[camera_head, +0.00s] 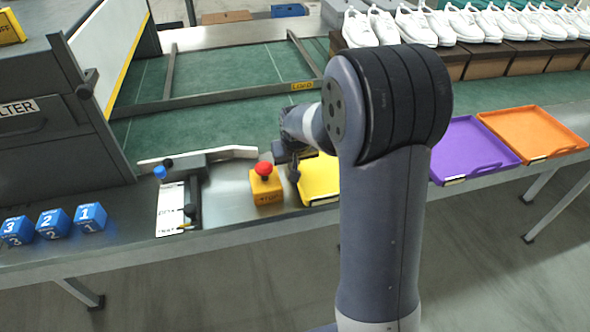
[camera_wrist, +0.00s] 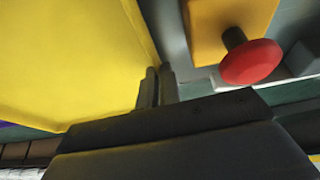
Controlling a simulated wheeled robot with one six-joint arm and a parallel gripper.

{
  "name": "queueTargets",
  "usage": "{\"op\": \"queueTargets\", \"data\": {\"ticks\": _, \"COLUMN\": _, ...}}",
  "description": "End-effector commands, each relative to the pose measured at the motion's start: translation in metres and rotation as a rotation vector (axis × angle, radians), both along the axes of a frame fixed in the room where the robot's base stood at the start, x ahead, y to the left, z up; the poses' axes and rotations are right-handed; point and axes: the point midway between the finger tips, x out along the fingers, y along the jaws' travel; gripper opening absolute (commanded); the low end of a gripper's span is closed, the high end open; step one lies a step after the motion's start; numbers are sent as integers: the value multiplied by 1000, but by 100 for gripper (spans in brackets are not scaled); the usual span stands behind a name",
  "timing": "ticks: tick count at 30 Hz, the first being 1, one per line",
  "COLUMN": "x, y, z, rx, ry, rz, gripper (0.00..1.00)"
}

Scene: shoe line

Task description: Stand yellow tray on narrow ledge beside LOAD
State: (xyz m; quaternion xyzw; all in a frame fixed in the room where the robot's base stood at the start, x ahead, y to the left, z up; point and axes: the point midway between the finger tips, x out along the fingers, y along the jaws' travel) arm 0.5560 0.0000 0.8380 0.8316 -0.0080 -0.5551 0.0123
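The yellow tray (camera_head: 321,182) lies at the front of the counter, partly hidden behind my arm in the head view. It fills the upper left of the wrist view (camera_wrist: 70,60). My gripper (camera_head: 294,165) is at the tray's left edge. In the wrist view its fingers (camera_wrist: 158,86) are close together, one on each side of the tray's rim, and look shut on it. I cannot tell whether the tray is lifted. The LOAD label (camera_head: 302,86) is on a grey bar on the green belt behind. The narrow ledge is not clearly identifiable.
A yellow box with a red stop button (camera_head: 265,180) stands close left of my gripper. Purple (camera_head: 468,150) and orange (camera_head: 535,132) trays lie to the right. Blue numbered cubes (camera_head: 53,222) and a lever panel (camera_head: 178,208) are left. White shoes (camera_head: 415,25) line the back right.

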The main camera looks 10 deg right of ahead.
Motion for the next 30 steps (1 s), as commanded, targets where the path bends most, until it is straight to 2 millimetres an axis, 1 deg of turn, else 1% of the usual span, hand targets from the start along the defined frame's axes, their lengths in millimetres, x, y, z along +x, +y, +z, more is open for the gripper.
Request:
{"op": "queueTargets", "data": {"ticks": 3, "x": 0, "y": 0, "z": -20, "rx": 0, "ry": 3, "rz": 1, "gripper": 0}}
{"op": "queueTargets", "data": {"ticks": 6, "x": 0, "y": 0, "z": -29, "rx": 0, "ry": 1, "rz": 1, "gripper": 0}}
{"op": "queueTargets", "data": {"ticks": 13, "x": 0, "y": 0, "z": -29, "rx": 0, "ry": -1, "rz": 1, "gripper": 0}}
{"op": "queueTargets", "data": {"ticks": 24, "x": 0, "y": 0, "z": -41, "rx": 0, "ry": 0, "rz": 1, "gripper": 0}}
{"op": "queueTargets", "data": {"ticks": 28, "x": 0, "y": 0, "z": -40, "rx": 0, "ry": 0, "rz": 0, "gripper": 0}}
{"op": "queueTargets", "data": {"ticks": 29, "x": 0, "y": 0, "z": -41, "rx": 0, "ry": 2, "rz": -1, "gripper": 6}}
{"op": "queueTargets", "data": {"ticks": 30, "x": 0, "y": 0, "z": -41, "rx": 0, "ry": 2, "rz": -1, "gripper": 9}}
